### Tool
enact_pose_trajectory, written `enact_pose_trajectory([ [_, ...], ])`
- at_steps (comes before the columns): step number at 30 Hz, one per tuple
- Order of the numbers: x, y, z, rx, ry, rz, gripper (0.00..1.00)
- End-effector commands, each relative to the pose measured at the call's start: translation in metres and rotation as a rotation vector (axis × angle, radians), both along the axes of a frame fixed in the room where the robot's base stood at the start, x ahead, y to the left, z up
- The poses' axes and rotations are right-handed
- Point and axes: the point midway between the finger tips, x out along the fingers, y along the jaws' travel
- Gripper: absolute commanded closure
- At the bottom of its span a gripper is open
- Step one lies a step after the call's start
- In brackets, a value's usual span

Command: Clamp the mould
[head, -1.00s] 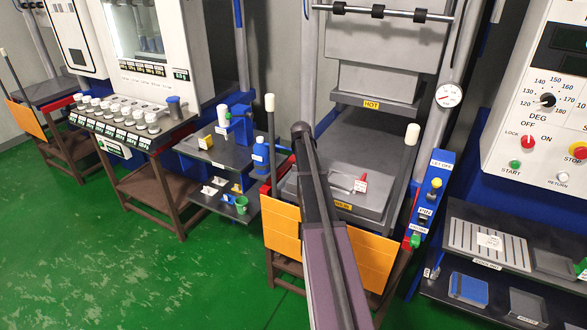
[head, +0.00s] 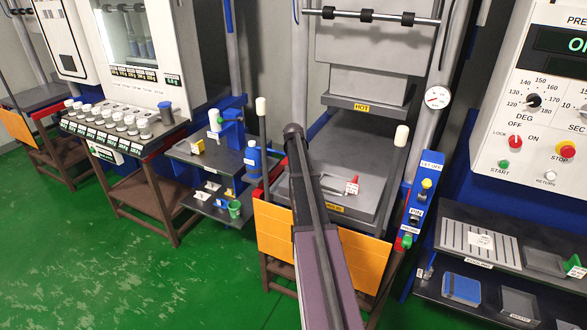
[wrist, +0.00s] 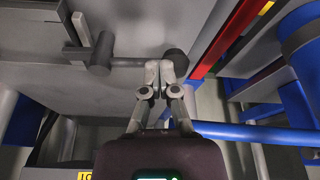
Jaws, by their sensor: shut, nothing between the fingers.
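The press stands in the middle of the head view, with an upper block labelled HOT (head: 361,106) and a lower platen (head: 365,215). A clear gap lies between them. A thin metal handle with a red and white tag (head: 352,187) lies on the platen; I cannot make out a separate mould, and my arm covers the platen's left part. My gripper (wrist: 160,66) is shut and empty in the wrist view. Its fingertips overlap a grey rod ending in a dark round knob (wrist: 175,62); whether they touch is unclear. My fingers are hidden in the head view.
Upright levers with white knobs stand left (head: 261,107) and right (head: 402,135) of the press. A blue button box (head: 418,212) is at its right. The control panel (head: 540,125) and shelves (head: 490,240) stand further right. A blue bottle (head: 253,157) stands left. Green floor is open at lower left.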

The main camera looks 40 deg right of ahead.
Motion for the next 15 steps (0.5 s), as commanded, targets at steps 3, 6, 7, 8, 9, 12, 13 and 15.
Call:
enact_pose_trajectory([
  [3, 0.000, 0.000, 0.000, 0.000, 0.001, 0.000, 1.00],
  [6, -0.001, 0.001, 0.000, 0.001, 0.001, 0.000, 1.00],
  [7, -0.001, 0.001, 0.000, 0.001, 0.001, 0.000, 1.00],
  [8, -0.001, 0.002, 0.000, 0.001, 0.001, 0.000, 1.00],
  [9, -0.002, 0.004, 0.001, 0.001, 0.001, 0.000, 1.00],
  [12, -0.005, 0.009, 0.002, 0.001, 0.001, 0.001, 1.00],
  [13, -0.006, 0.011, 0.003, 0.001, 0.001, 0.001, 1.00],
  [15, -0.009, 0.017, 0.005, 0.001, 0.001, 0.000, 1.00],
])
